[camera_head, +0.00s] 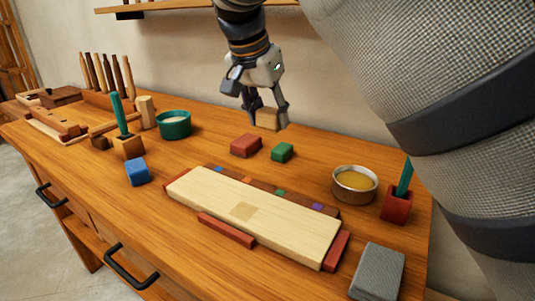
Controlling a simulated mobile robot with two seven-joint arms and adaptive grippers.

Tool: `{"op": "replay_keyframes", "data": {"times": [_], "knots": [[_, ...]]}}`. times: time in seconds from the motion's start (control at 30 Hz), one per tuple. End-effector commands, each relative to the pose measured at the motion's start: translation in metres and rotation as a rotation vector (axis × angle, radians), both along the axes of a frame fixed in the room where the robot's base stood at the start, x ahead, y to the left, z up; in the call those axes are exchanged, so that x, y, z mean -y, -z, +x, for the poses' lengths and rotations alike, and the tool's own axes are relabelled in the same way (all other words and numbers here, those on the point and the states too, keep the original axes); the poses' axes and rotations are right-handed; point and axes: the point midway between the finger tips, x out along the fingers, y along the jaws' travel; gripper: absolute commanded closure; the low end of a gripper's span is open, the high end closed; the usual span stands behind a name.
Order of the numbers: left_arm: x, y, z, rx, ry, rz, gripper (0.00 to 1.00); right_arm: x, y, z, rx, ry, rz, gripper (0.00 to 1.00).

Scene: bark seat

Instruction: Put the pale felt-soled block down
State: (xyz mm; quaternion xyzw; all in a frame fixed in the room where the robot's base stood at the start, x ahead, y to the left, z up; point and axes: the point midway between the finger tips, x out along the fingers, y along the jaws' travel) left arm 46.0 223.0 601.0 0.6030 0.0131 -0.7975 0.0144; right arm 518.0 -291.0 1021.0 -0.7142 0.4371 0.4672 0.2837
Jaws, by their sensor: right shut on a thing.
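My right gripper (266,120) comes down from the top middle and is shut on a pale tan block (266,118). The fingers partly cover the block. It is at the back of the wooden bench (320,150), behind the red and green blocks; whether its underside touches the bench I cannot tell. My left gripper is not in view.
A red block (246,145) and a green block (282,152) sit in front of the gripper. A pale board (265,215) with coloured edging lies mid-bench. A green bowl (174,125), blue block (137,171), metal bowl (355,183), red holder (396,206) and grey block (377,272) stand around.

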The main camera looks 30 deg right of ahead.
Motion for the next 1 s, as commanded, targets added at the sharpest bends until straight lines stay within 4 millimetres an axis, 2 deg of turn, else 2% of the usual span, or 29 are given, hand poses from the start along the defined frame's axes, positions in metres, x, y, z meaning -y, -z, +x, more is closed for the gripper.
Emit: {"op": "replay_keyframes", "data": {"times": [0.3, 0.5, 0.67, 0.77, 0.9, 1.0], "knots": [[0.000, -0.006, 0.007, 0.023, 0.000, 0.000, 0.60, 0.073, 0.031, -0.015, 0.002, 0.004, 0.003, 0.96], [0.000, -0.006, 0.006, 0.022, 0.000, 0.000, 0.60, 0.104, 0.068, -0.020, -0.003, 0.002, 0.002, 0.96], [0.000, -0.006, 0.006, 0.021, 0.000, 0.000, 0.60, 0.116, 0.082, -0.021, 0.000, 0.001, 0.000, 0.96], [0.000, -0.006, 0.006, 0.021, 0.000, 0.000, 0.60, 0.126, 0.098, -0.024, -0.003, 0.001, 0.001, 0.96], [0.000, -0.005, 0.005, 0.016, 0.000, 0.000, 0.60, 0.125, 0.121, -0.023, -0.001, -0.001, -0.001, 0.96], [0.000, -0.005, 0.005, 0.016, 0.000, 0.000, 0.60, 0.125, 0.124, -0.023, 0.002, 0.000, 0.000, 0.96]]}}
